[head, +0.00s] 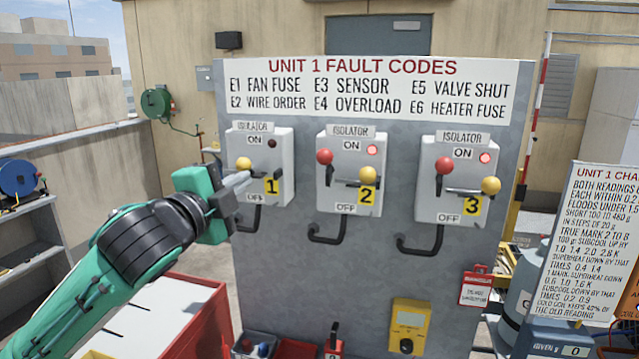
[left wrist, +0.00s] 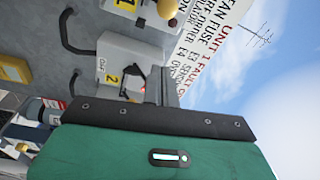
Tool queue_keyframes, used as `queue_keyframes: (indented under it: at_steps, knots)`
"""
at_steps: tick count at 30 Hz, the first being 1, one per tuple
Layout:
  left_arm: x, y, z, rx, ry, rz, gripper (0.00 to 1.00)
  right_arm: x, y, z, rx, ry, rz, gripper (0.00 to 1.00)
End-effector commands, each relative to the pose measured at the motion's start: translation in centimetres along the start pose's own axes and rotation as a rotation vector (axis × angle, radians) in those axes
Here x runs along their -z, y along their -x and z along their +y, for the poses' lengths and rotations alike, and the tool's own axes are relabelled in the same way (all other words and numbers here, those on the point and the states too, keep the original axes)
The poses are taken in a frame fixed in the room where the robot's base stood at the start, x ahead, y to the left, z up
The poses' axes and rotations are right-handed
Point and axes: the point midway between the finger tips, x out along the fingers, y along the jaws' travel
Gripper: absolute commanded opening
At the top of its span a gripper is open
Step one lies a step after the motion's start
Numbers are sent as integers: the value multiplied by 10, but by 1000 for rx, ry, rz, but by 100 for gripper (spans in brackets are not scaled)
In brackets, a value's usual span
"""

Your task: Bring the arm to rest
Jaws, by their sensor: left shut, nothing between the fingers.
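My left arm comes in from the left in the head view. My left gripper (head: 240,181) is shut and empty, in front of isolator 1 (head: 281,168). Whether it touches the box I cannot tell. Isolator 1 has a yellow ball (head: 244,163) at its left and a dark lamp (head: 271,143); part of its lever is hidden by my gripper. In the left wrist view the shut fingers (left wrist: 161,83) stand before the tilted panel and sign. My right gripper is not in view.
Isolator 2 (head: 350,185) and isolator 3 (head: 461,197) show lit red lamps on the grey panel (head: 360,260). Black handles stick out below the boxes. A yellow meter (head: 408,327) is low on the panel. A red cabinet (head: 200,310) stands below my arm; a shelf (head: 30,240) is at left.

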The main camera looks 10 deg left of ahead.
Motion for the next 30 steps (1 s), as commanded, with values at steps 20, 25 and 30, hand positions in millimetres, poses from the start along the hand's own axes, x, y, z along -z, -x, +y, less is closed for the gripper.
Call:
queue_keyframes:
  at_steps: [20, 25, 30]
  knots:
    - [-14, 34, 242, -403, 494, -212, 0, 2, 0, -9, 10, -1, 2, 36]
    - [-18, 71, 312, -520, 649, -335, 0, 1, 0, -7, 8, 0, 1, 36]
    - [-20, 118, 376, -630, 795, -484, 0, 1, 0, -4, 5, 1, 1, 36]
